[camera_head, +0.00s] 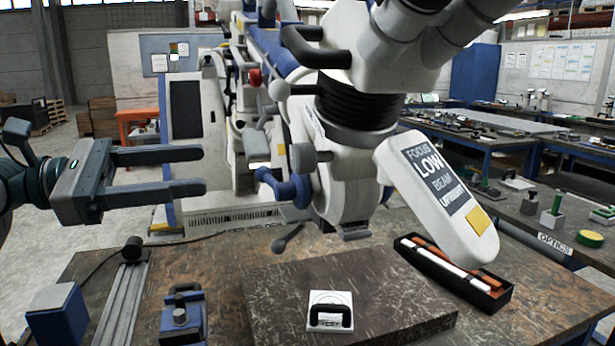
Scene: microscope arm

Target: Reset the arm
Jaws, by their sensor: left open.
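The microscope arm's white head (345,150) hangs over the workbench in the middle of the camera_head view. Its upper part with the eyepieces (420,30) reaches to the top right. A white lamp housing (440,195) marked "FOCUS LOW BEAM" tilts down to the right. Blue handles (285,187) and black handles (315,50) stick out on its left side. My left gripper (203,170) comes in from the left, open and empty, its two fingers pointing right. It appears left of the blue handle and apart from it. My right gripper is not in view.
A dark stone slab (390,300) with a small white black-handled block (330,311) lies on the workbench (540,270). A black tray (455,273) is at its right. Blue fixtures (183,318) and a metal rail (120,305) stand front left. Another bench (560,240) is at the right.

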